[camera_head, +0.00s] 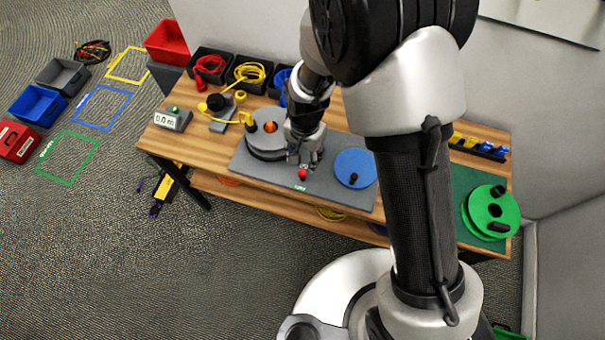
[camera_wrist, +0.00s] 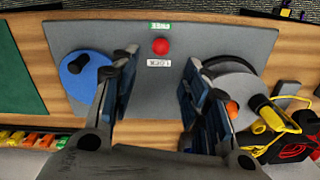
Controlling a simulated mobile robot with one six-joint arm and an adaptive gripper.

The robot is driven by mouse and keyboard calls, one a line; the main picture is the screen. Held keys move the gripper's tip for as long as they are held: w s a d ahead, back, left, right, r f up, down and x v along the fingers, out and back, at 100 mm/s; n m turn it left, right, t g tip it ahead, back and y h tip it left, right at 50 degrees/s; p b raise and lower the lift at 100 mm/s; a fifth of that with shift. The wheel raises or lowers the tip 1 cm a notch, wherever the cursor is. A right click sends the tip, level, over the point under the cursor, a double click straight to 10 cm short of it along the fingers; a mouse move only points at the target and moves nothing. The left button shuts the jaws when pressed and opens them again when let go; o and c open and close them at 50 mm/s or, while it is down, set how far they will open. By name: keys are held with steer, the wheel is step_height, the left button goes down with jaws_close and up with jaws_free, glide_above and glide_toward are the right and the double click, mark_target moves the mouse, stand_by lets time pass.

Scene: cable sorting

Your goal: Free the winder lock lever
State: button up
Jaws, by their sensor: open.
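The winder's grey base plate (camera_head: 340,195) lies on the wooden bench. The lock lever shows as a red round knob (camera_head: 302,174) near the plate's front edge; it also shows in the wrist view (camera_wrist: 160,46). There the knob lies between a green FREE label (camera_wrist: 160,25) and a white LOCK label (camera_wrist: 158,62). The lever's arm is not clearly visible. My gripper (camera_head: 304,157) is open and empty, pointing down over the plate just behind the knob. In the wrist view its fingers (camera_wrist: 158,70) stand apart on either side of the label area. I cannot tell its exact height.
A grey drum with an orange knob (camera_head: 270,127) stands left of my gripper, and a blue disc with a black handle (camera_head: 355,168) right of it. A green reel (camera_head: 491,212) is at the bench's right end. Bins with coloured cables (camera_head: 249,75) line the back.

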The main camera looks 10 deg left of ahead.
mark_target(303, 171)
step_height(303, 171, down, 12)
steer(key=shift+a+f+b, duration=0.15)
steer(key=shift+f+b, duration=0.05)
steer(key=shift+b, duration=1.05)
steer(key=shift+c, duration=0.6)
jaws_close()
